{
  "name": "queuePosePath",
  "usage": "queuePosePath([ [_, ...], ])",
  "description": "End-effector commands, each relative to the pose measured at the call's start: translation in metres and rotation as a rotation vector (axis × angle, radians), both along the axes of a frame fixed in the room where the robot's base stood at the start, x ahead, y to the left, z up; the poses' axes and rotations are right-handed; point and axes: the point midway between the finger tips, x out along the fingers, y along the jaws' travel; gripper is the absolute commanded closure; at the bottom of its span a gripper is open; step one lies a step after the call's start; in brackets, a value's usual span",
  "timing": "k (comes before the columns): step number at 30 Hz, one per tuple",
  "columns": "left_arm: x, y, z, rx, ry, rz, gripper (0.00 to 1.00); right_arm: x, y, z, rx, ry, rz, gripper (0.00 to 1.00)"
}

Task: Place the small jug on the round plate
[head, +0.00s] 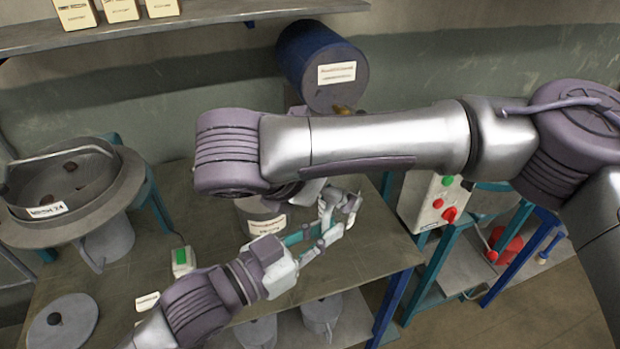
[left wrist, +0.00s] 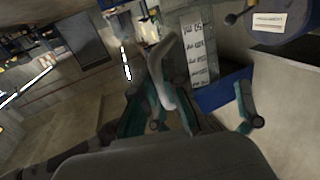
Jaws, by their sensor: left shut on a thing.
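My left gripper (head: 328,226) reaches in from the bottom left over the workbench, with pale and teal finger parts. A grey labelled pot (head: 262,217) is partly hidden behind the left gripper and my right arm. A flat grey round disc (head: 62,322) with a dark spot lies at the lower left; I cannot tell whether it is the plate. My right gripper cannot be told apart clearly.
The workbench (head: 385,240) has bare room to the right of the gripper. A large round tub (head: 70,185) stands at the left. A green-topped box (head: 182,262) is on the bench. A blue drum (head: 320,65) is behind. My right arm crosses above the bench.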

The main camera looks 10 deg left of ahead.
Motion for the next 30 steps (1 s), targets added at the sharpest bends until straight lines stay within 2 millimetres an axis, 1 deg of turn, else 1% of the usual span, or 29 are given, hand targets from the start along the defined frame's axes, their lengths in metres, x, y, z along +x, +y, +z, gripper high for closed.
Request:
queuePosePath([
  [1, 0.000, 0.000, 0.001, -0.001, -0.001, 0.000, 1.00, 0.006, -0.004, -0.007, -0.001, 0.002, -0.003, 0.03],
  [3, 0.000, 0.000, 0.001, -0.001, -0.001, 0.000, 1.00, 0.013, -0.008, -0.015, 0.001, 0.002, -0.003, 0.03],
  [9, 0.000, 0.000, 0.001, -0.001, -0.001, 0.000, 1.00, 0.027, -0.015, -0.031, 0.001, 0.001, -0.001, 0.03],
  [14, 0.000, 0.000, 0.000, -0.001, -0.001, 0.000, 1.00, 0.031, -0.017, -0.036, 0.002, 0.000, 0.000, 0.03],
  [21, 0.000, 0.000, 0.000, -0.001, -0.001, 0.000, 1.00, 0.032, -0.017, -0.036, 0.002, 0.000, 0.000, 0.03],
  [26, 0.000, 0.000, 0.000, -0.001, -0.001, 0.000, 1.00, 0.031, -0.017, -0.036, 0.002, 0.000, 0.000, 0.30],
  [30, 0.000, 0.000, 0.000, -0.001, -0.001, 0.000, 1.00, 0.031, -0.016, -0.036, 0.002, 0.000, 0.001, 0.53],
])
